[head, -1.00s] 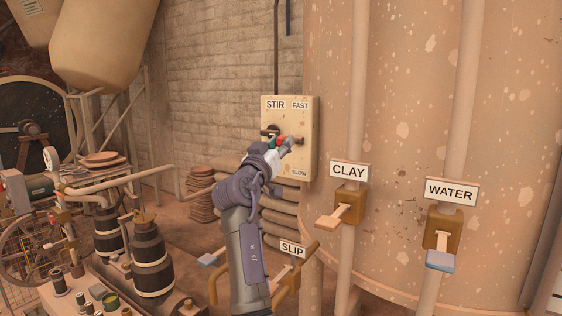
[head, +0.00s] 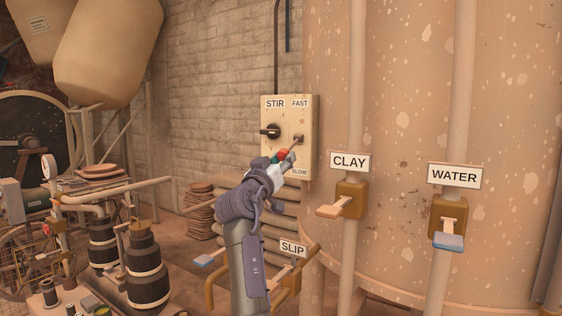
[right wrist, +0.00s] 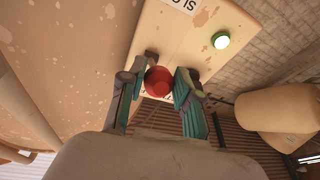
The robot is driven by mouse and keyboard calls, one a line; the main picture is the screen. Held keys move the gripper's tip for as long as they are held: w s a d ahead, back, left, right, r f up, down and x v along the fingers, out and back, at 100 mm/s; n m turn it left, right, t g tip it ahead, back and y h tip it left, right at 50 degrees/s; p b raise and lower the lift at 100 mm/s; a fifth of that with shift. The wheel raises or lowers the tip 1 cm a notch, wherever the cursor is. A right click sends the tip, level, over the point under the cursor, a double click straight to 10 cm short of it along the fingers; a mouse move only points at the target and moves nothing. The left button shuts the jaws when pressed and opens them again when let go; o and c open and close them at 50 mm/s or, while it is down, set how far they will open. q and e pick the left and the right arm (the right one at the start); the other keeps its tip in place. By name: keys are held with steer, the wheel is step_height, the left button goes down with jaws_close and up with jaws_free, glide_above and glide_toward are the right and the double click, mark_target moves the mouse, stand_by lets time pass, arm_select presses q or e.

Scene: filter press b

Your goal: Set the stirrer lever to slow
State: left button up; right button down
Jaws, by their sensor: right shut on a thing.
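The stirrer panel (head: 308,113) is a cream box on the brick wall, marked STIR, FAST at the top and SLOW at the lower right. Its stirrer lever (head: 294,145) comes out of the panel's right half and slants down and left to a red ball knob (head: 282,154). My right gripper (head: 285,161) is shut on this knob, just left of the SLOW label (head: 299,171). In the right wrist view the red knob (right wrist: 158,80) sits between the two fingers (right wrist: 166,88). The lever's shaft is mostly hidden there. My left gripper is not in view.
A black rotary switch (head: 271,131) sits left of the lever. Valves marked CLAY (head: 349,200), WATER (head: 448,218) and SLIP (head: 290,276) stand to the right and below. A large tank (head: 400,100) fills the right.

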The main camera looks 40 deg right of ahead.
steer(key=shift+d+f, duration=0.15)
steer(key=shift+f, duration=0.2)
steer(key=c, duration=1.1)
jaws_free()
steer(key=shift+w, duration=0.1)
steer(key=shift+o, duration=1.4)
steer(key=shift+w+d+f, duration=0.1)
steer(key=shift+d, duration=0.2)
steer(key=shift+a+r, duration=0.2)
steer(key=shift+a, duration=0.1)
steer(key=v, duration=1.1)
steer(key=shift+a+f, duration=0.15)
steer(key=shift+a, duration=0.15)
steer(key=shift+f, duration=0.1)
